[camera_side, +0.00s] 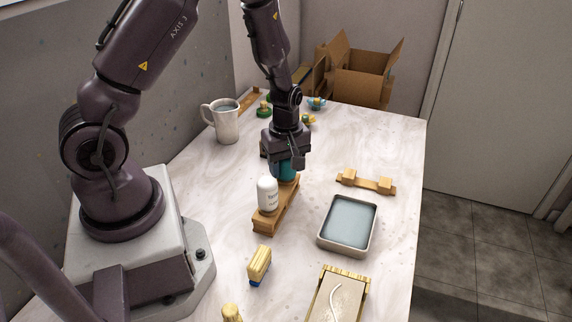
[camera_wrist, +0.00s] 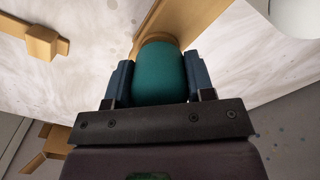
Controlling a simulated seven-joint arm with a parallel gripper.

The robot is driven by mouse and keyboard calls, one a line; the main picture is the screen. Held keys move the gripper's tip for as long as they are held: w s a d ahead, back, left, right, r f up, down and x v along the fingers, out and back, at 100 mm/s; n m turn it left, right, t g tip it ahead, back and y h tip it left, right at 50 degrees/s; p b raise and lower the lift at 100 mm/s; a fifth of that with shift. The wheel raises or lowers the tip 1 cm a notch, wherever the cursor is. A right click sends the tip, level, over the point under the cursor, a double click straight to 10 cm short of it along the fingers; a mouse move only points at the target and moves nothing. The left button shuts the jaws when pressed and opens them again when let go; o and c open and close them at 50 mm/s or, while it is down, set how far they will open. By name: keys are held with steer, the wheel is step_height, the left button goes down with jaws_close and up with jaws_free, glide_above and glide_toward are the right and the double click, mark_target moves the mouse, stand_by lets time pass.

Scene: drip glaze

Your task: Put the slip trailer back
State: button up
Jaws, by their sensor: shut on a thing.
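A teal bottle (camera_side: 288,171), which looks like the slip trailer, is between the fingers of my gripper (camera_side: 283,164). My gripper is shut on it from above. In the wrist view the bottle (camera_wrist: 158,75) fills the space between both fingers. It is upright at the far end of a narrow wooden rack (camera_side: 266,226). The rack also shows behind the bottle in the wrist view (camera_wrist: 188,22). I cannot tell whether its base rests in the rack; the base is largely hidden. A white bottle (camera_side: 267,195) stands upright at the rack's near end.
A tray of grey-blue liquid (camera_side: 321,238) and a wooden stand (camera_side: 368,183) are to the right. A brush (camera_side: 259,265) and a wooden-framed slab (camera_side: 318,300) lie nearer. A mug (camera_side: 226,124) is at the back left. An open cardboard box (camera_side: 362,90) is beyond.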

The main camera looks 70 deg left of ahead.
steer(key=shift+f, duration=0.15)
steer(key=o, duration=1)
step_height(320, 180, up, 12)
steer(key=shift+r, duration=0.1)
steer(key=s+d+r+m+t, duration=0.2)
steer(key=s+d+r+m, duration=0.3)
steer(key=r+m, duration=0.3)
steer(key=s+d+r+m+t, duration=0.3)
steer(key=s+d+r+m, duration=0.2)
steer(key=m, duration=0.5)
step_height(320, 180, up, 4)
steer(key=s, duration=0.2)
steer(key=shift+s+d+t, duration=0.15)
steer(key=shift+s+t, duration=0.15)
